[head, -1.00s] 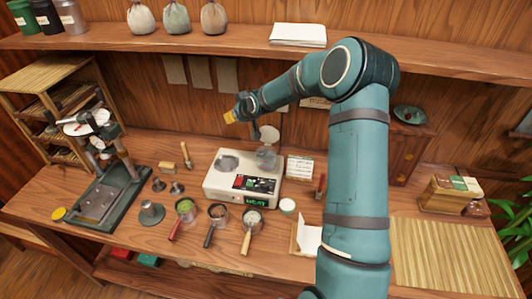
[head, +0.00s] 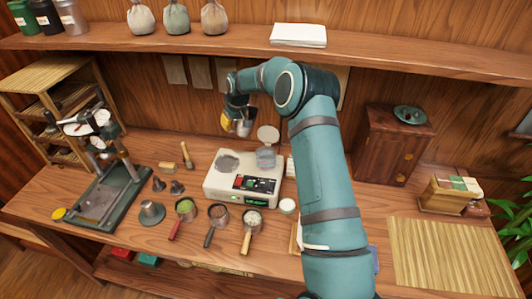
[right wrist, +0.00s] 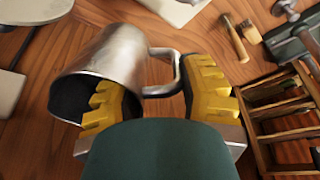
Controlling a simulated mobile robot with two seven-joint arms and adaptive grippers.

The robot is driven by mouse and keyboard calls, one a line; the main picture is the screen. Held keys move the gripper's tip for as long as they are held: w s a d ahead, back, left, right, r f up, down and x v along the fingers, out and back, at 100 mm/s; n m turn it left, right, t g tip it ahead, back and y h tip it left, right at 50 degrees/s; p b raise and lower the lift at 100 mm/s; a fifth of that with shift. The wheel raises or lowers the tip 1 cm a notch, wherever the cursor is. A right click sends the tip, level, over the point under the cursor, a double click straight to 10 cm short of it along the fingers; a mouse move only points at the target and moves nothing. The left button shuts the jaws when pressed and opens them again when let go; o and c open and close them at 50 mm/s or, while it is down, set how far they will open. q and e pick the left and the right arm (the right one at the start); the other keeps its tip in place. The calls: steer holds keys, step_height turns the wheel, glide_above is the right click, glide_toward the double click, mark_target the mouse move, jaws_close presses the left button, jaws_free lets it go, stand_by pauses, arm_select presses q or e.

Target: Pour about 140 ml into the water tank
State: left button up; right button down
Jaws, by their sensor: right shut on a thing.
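The water tank (head: 266,158) is a clear box at the back right of the white machine (head: 215,188), with a round grey lid (head: 268,134) standing up above it. My right gripper (head: 229,119) is shut on a metal jug (head: 244,128), in the air behind and left of the tank, apart from it. In the right wrist view the yellow fingers (right wrist: 160,98) are at the handle of the silver jug (right wrist: 112,62). Its dark mouth faces lower left; I cannot see any water in it. My left gripper is not in view.
Three handled cups (head: 218,213) stand in front of the machine. A press (head: 105,190) and a wooden rack (head: 50,85) are at the left. A shelf (head: 370,50) runs above. A wooden cabinet (head: 385,145) and a bamboo mat (head: 450,255) are at the right.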

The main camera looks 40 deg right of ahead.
mark_target(235, 129)
steer(key=f, duration=0.2)
steer(key=f+g, duration=0.1)
steer(key=f, duration=0.1)
steer(key=w+f+g, duration=0.1)
steer(key=f, duration=0.1)
steer(key=shift+d+f, duration=0.15)
steer(key=shift+w+g, duration=0.15)
steer(key=shift+g, duration=0.25)
steer(key=shift+w+d+f+g, duration=0.1)
steer(key=shift+w+d+g, duration=0.1)
steer(key=shift+d+g, duration=0.1)
steer(key=shift+g, duration=0.3)
stand_by(1.1)
